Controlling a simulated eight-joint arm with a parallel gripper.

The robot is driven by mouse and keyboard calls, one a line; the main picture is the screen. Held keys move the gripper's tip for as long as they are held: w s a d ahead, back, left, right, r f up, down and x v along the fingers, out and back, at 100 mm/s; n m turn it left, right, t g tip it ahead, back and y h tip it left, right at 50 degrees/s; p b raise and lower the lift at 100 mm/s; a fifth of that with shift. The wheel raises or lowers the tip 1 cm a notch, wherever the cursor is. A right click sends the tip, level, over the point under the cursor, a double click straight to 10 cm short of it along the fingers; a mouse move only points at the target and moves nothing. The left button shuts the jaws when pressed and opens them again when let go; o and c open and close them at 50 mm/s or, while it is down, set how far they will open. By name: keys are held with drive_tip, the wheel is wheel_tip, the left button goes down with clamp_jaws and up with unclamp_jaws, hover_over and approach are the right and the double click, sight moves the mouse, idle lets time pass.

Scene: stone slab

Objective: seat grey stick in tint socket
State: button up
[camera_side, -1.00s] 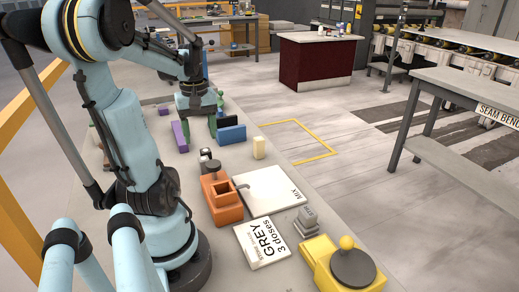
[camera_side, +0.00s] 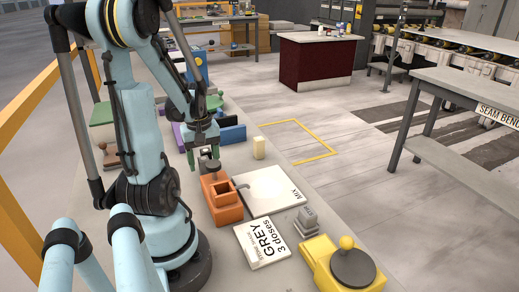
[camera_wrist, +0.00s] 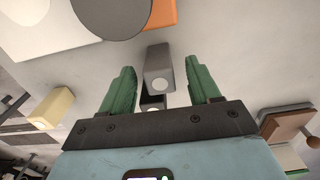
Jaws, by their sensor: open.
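A grey stick (camera_wrist: 158,70) with a white round end mark stands between the two green fingers of my gripper (camera_wrist: 158,88) in the wrist view. A gap shows on each side of it, so the fingers are open around it. A black stick (camera_wrist: 152,102) with a similar mark is close behind it, nearer the palm. In the side view my gripper (camera_side: 203,155) is low, just behind an orange block (camera_side: 224,206) with a square opening that looks like the tint socket. The sticks are largely hidden there by the fingers and the block's dark round top.
A white MIX plate (camera_side: 270,188), a GREY 3 doses card (camera_side: 262,243), a small grey part (camera_side: 306,222) and a yellow unit with a dark disc (camera_side: 340,268) lie nearer the camera. A cream block (camera_side: 258,148) stands right of my gripper. A blue block (camera_side: 232,134) is behind it.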

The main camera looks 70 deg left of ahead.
drive_tip(key=shift+f, duration=0.35)
drive_tip(key=shift+c, duration=0.4)
clamp_jaws()
drive_tip(key=shift+r, duration=0.1)
